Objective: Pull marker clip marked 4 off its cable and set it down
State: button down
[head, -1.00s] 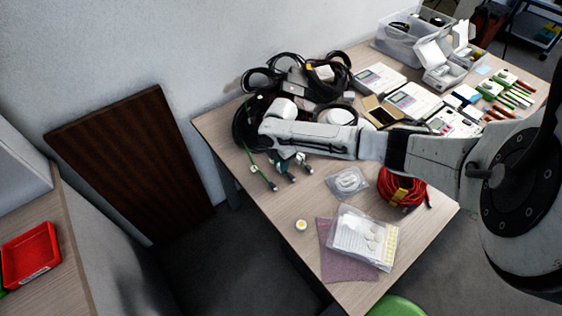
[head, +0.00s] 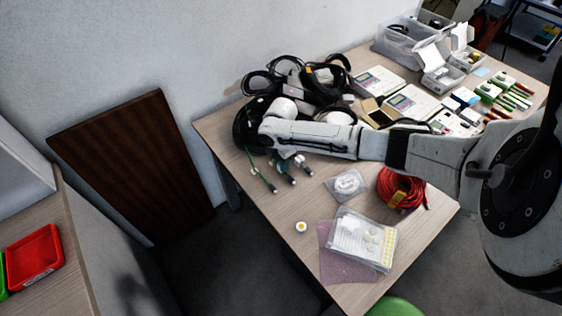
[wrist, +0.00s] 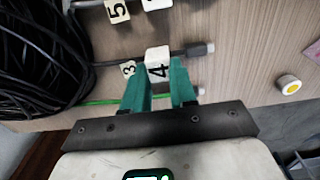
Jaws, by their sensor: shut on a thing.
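Marker clip 4 (wrist: 158,64) is a small white block with a black 4, held between the teal fingertips of my gripper (wrist: 160,82) in the wrist view. A dark cable with a grey plug end (wrist: 200,49) runs behind it; the clip overlaps the cable, and I cannot tell whether it is still seated on it. Clip 3 (wrist: 128,69) is just left of the fingers, near the green cable (wrist: 98,101). Clip 5 (wrist: 117,11) is farther up on another cable. In the head view my gripper (head: 282,161) is partly hidden by my arm, over the cable ends.
Coiled black cables (wrist: 38,55) crowd the left of the wrist view. A round white-and-yellow item (head: 301,227), a bagged white coil (head: 346,184), a red cable coil (head: 402,188) and a clear packet (head: 364,238) lie nearby. Bare tabletop (head: 265,213) shows along the near left edge.

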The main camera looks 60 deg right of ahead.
jog(key=shift+r+p, duration=1.45)
jog(key=shift+r, duration=0.3)
dwell(0.4)
